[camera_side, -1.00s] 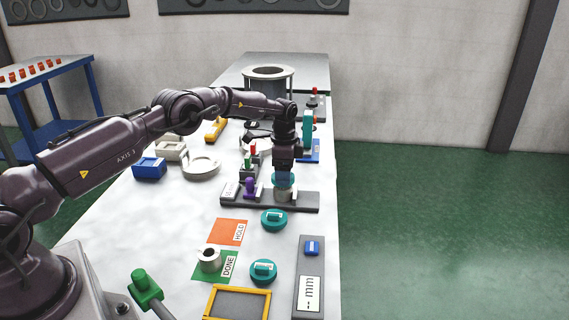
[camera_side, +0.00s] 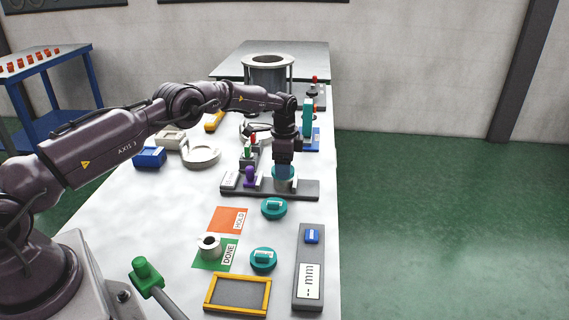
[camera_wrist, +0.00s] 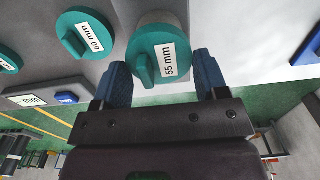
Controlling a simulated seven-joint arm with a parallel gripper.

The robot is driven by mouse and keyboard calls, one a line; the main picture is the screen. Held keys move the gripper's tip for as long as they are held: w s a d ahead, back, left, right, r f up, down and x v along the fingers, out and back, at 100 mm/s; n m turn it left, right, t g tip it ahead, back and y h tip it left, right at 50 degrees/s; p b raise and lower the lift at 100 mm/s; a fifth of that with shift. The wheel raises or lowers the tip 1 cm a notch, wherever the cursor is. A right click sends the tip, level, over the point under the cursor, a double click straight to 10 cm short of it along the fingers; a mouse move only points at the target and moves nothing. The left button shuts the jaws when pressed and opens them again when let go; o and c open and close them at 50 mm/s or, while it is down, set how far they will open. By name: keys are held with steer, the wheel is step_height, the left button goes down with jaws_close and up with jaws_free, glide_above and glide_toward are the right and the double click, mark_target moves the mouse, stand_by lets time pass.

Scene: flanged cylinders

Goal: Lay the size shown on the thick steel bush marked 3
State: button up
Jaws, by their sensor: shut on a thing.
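My gripper (camera_side: 284,168) points straight down over the dark station plate (camera_side: 305,190) and is shut on a teal disc (camera_side: 277,173). In the wrist view the disc (camera_wrist: 160,42) lies between my blue fingers (camera_wrist: 162,72), with a raised tab and a white label reading 55 mm. A pale grey steel bush (camera_side: 285,184) stands upright on the plate directly under the disc; I cannot tell whether they touch. No number is readable on this bush.
Two other teal discs (camera_side: 274,208) (camera_side: 263,259) lie nearer; one reads 60 mm in the wrist view (camera_wrist: 90,28). The display bar (camera_side: 309,262) reads "-- mm" and has a blue button (camera_side: 312,236). A purple piece (camera_side: 249,177) stands left of my gripper. The orange HOLD mat (camera_side: 224,218) is empty.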

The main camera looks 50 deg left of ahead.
steer(key=shift+f, duration=0.65)
steer(key=o, duration=1)
step_height(320, 180, up, 13)
stand_by(0.4)
